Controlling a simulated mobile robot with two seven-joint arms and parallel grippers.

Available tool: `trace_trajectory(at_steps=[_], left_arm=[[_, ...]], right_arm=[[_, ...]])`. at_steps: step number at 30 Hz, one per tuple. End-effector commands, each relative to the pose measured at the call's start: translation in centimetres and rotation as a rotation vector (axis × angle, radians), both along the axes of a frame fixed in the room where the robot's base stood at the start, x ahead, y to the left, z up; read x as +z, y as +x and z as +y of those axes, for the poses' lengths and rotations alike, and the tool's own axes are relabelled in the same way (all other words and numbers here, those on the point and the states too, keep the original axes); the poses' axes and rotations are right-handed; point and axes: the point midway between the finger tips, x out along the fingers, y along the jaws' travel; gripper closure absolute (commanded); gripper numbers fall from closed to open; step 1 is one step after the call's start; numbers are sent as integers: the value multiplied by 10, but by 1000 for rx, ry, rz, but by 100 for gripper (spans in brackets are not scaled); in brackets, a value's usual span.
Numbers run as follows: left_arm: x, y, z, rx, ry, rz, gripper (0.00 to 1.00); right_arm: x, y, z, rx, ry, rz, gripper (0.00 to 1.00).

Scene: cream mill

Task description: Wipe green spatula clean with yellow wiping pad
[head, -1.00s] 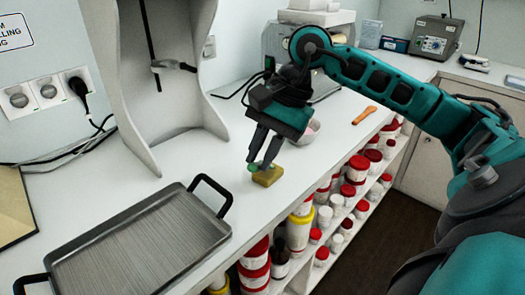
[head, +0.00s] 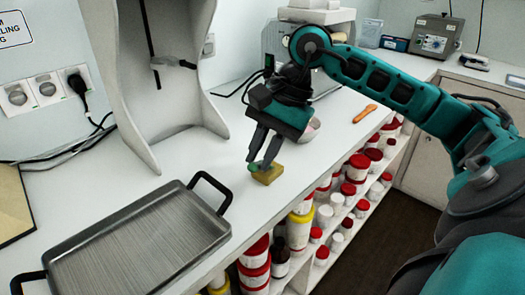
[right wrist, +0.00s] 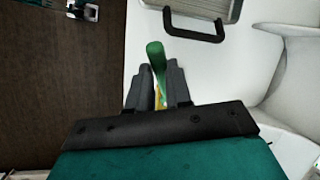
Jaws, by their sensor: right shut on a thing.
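My right gripper (head: 260,162) is shut on the green spatula (right wrist: 156,58), low over the white worktop. The spatula's rounded green end sticks out past the fingertips in the right wrist view. Its green tip shows beside the fingers in the head view (head: 253,168). The yellow wiping pad (head: 268,176) lies on the worktop right at the fingertips. The spatula is over or against it; contact cannot be told. In the right wrist view a little yellow shows between the fingers. A grey and black part at the top left there may be my left gripper (right wrist: 82,10).
A grey metal tray (head: 140,243) with black handles stands front left on the worktop (head: 215,160). A bowl (head: 312,128) is partly hidden behind my right gripper. An orange tool (head: 365,113) lies at the back right. Shelves of red-lidded jars (head: 357,168) are below the worktop edge.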

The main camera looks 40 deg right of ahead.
Motion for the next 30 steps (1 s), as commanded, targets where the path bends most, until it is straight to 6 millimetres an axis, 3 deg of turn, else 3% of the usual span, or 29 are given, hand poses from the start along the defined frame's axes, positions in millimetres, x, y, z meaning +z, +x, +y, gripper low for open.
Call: trace_trajectory(at_steps=[30], left_arm=[[-3,3,0,0,0,-6,58]], right_arm=[[-2,-4,6,2,0,3,100]])
